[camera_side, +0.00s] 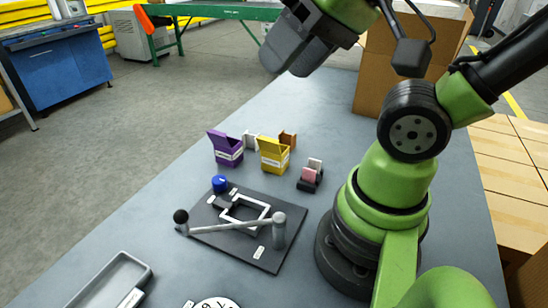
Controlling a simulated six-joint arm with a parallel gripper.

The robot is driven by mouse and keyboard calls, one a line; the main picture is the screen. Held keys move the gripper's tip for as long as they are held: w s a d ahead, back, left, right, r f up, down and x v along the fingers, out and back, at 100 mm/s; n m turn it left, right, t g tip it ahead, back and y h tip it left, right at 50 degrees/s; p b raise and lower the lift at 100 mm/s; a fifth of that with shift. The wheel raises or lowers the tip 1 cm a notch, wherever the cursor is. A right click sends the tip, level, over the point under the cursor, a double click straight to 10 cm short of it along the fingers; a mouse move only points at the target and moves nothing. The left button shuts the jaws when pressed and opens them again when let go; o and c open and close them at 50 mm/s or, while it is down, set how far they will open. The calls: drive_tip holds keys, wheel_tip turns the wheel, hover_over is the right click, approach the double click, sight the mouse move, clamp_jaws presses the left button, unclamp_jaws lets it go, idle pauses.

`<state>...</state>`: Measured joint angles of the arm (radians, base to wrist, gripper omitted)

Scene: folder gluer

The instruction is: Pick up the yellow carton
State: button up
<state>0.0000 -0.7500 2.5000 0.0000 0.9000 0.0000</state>
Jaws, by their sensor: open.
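The yellow carton (273,154) stands upright on the grey table, with a pale label on its front and its top flap up. My gripper (283,60) is high above the table, up and slightly right of the carton, and well apart from it. It is open, and I see nothing between its fingers.
A purple carton (226,148) stands left of the yellow one. A white piece (250,139) and a brown carton (288,140) stand close behind it. A black holder (310,178) with a pink block is to the right. A dark fixture plate with a lever (238,228) lies in front. A grey tray (112,284) is front left.

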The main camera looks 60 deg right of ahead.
drive_tip(key=shift+c, duration=0.9)
